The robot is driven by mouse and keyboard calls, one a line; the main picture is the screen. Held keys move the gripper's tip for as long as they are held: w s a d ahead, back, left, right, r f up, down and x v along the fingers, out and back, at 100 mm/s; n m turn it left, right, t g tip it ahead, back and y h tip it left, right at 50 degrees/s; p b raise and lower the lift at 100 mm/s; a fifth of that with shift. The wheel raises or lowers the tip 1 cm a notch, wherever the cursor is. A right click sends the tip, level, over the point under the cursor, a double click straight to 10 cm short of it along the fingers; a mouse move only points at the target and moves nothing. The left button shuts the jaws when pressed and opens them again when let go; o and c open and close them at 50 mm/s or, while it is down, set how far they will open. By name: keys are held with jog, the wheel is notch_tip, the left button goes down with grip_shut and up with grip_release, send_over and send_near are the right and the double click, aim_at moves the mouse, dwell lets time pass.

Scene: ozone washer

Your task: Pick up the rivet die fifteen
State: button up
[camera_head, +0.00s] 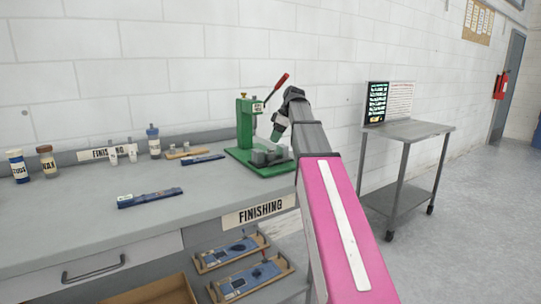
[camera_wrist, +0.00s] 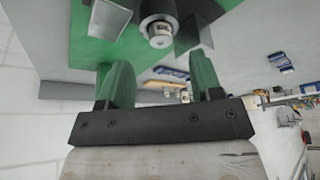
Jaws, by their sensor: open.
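The green press (camera_head: 244,124) with a red-tipped lever stands on a green base plate near the bench's right end. Small grey blocks (camera_head: 262,157) sit on that plate. My gripper (camera_head: 278,131) is just right of the press, above the base plate. In the wrist view its two green fingers (camera_wrist: 160,72) are apart with nothing between them; the cylinder lies beyond their tips.
The grey bench (camera_head: 85,225) holds bottles (camera_head: 47,162) at the back left, a blue strip (camera_head: 150,197) near the middle and a small wooden rack (camera_head: 184,152) left of the press. Trays (camera_head: 240,282) lie below. A metal cart (camera_head: 408,131) stands at right.

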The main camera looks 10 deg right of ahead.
jog(key=x, duration=0.5)
jog(key=shift+a+r, duration=0.1)
jog(key=shift+a, duration=0.05)
grip_shut()
jog(key=shift+w+r, duration=0.1)
jog(key=shift+r, duration=0.05)
